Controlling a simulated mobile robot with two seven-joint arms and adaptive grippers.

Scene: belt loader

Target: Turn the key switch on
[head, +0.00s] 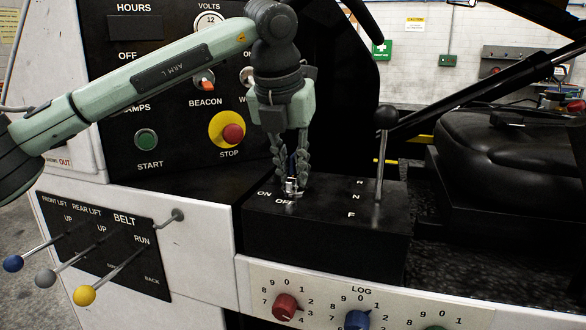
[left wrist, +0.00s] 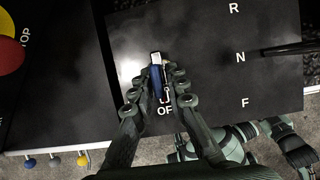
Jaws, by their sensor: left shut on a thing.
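The key switch (head: 291,188) sits on top of the black console box, beside the white ON and OFF labels. My left gripper (head: 291,177) comes down onto it from above, with its fingers shut on the key. In the left wrist view the key (left wrist: 155,72) shows as a blue and silver piece between the fingertips of my left gripper (left wrist: 158,90). The fingers hide part of the switch and of the lettering, so its exact turn position is unclear.
A gear lever (head: 383,150) stands right of the key by the R, N, F marks. The red stop button (head: 233,133) is on the panel to the left. Belt levers (head: 84,295) stick out at lower left. A black seat (head: 510,150) is at right.

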